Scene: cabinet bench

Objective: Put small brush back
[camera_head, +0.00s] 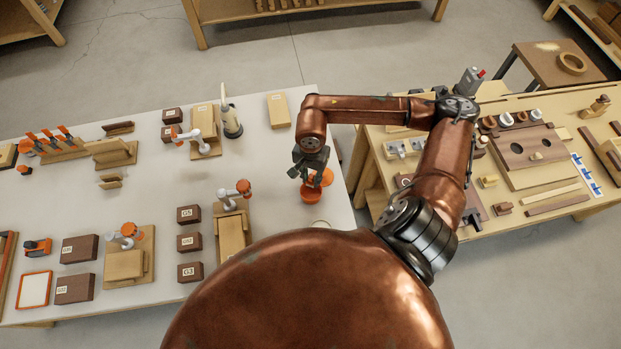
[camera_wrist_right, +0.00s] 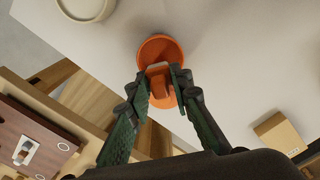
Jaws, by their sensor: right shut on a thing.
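My right gripper (camera_head: 312,168) is over the right end of the white table and also shows in the right wrist view (camera_wrist_right: 162,84). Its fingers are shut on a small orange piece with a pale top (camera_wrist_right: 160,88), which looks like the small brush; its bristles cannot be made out. A round orange cup (camera_wrist_right: 158,44) lies just beyond the fingertips, and the held piece overlaps its rim in the wrist view. I cannot tell whether the piece is inside the cup or above it. In the head view orange parts (camera_head: 311,194) show under the gripper. My left gripper is not in view.
The white table (camera_head: 275,150) is mostly bare around the gripper. A pale round dish (camera_head: 320,224) stands nearer me, and a tan block (camera_head: 278,110) lies farther back. A wooden bench (camera_head: 480,215) with boards and small parts stands to the right across a gap.

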